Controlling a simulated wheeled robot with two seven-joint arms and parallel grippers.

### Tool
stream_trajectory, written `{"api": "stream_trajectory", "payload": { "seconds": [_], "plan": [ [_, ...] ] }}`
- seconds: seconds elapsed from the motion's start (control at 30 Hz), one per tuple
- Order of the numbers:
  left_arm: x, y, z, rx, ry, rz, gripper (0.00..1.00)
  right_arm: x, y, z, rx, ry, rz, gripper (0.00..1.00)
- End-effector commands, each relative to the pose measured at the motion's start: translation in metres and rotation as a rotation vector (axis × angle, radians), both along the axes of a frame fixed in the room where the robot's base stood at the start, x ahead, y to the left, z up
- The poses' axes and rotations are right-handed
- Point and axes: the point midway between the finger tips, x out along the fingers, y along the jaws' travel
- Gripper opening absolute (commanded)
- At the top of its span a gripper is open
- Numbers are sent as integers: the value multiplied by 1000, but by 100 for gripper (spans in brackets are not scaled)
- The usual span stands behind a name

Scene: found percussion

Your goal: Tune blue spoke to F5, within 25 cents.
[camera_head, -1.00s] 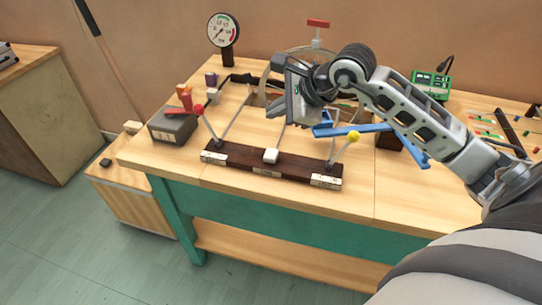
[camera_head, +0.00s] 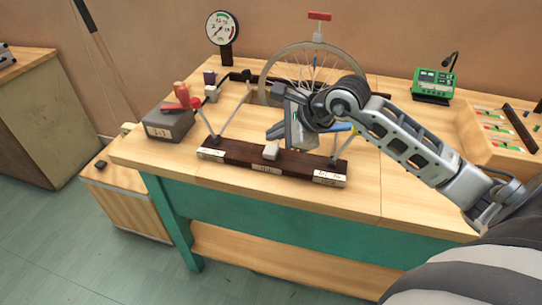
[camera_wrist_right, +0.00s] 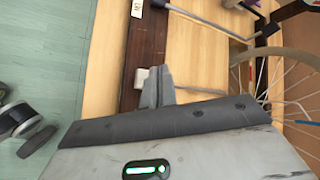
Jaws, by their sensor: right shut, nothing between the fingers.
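The bicycle wheel (camera_head: 272,75) stands upright at the back of the bench, and part of its rim shows at the right of the wrist view (camera_wrist_right: 238,78). A short blue mark (camera_head: 315,62) shows among its spokes; I take it for the blue spoke, but it is small. My right gripper (camera_head: 271,138) is shut and empty, in front of the wheel near the dark wooden bar. In the wrist view its fingers (camera_wrist_right: 158,88) are beside the small white block (camera_wrist_right: 141,78) on the bar; I cannot tell whether they touch. The green tuner-like device (camera_head: 434,84) stands at right. My left gripper is out of view.
The dark bar (camera_head: 233,153) carries angled rods with a red ball (camera_head: 196,103) and a yellow ball (camera_head: 354,131). A blue piece (camera_head: 341,127) is partly hidden by my arm. A dial gauge (camera_head: 222,29) stands behind. The bench's front right (camera_head: 400,205) is clear.

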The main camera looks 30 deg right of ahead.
Motion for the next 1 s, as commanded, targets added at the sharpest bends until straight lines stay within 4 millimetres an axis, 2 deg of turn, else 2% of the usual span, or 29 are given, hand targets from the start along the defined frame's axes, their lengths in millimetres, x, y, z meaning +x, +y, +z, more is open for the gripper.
{"api": "stream_trajectory", "payload": {
  "seconds": [0.03, 0.17, 1.0],
  "plan": [
    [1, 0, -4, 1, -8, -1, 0, 0, 0, -7, -1, -1, 0, 0],
    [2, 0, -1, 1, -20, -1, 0, 0, 0, -10, 0, -1, -1, 0],
    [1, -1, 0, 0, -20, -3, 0, 0, 0, -9, 1, -1, 0, 0]
  ]
}}
